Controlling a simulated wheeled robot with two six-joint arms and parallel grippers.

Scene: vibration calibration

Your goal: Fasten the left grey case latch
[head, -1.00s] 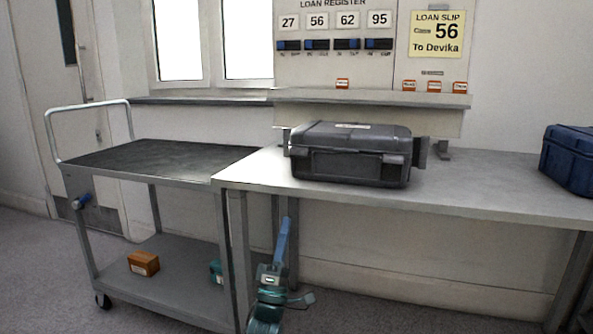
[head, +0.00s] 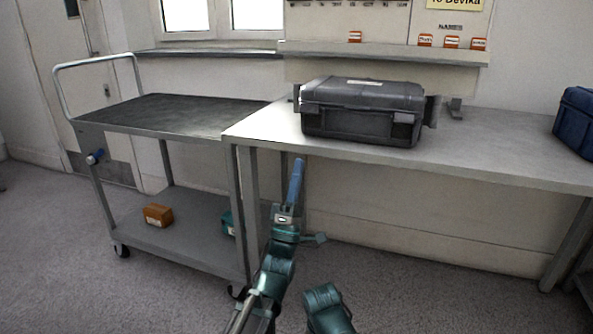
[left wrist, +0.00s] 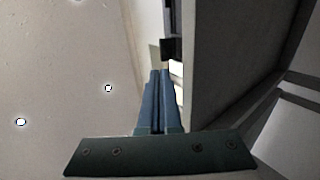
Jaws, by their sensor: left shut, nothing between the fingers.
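The dark grey case (head: 362,112) stands closed-looking on the grey table, with a pale label on its lid. A thin flap (head: 297,97) sticks out at its left end and a darker one (head: 431,111) at its right end. I cannot tell for sure whether the left flap is the left latch. My left gripper (head: 299,162) points up in front of the table's front edge, below the case and apart from it. Its blue fingers lie together, empty, also in the left wrist view (left wrist: 159,74). My right gripper is out of view.
The table (head: 490,165) has free room right of the case, up to a blue case (head: 577,125). A trolley (head: 180,118) with an empty top stands close at the left; an orange box (head: 158,215) and a teal item (head: 228,223) are on its lower shelf. A shelf (head: 390,54) overhangs behind the case.

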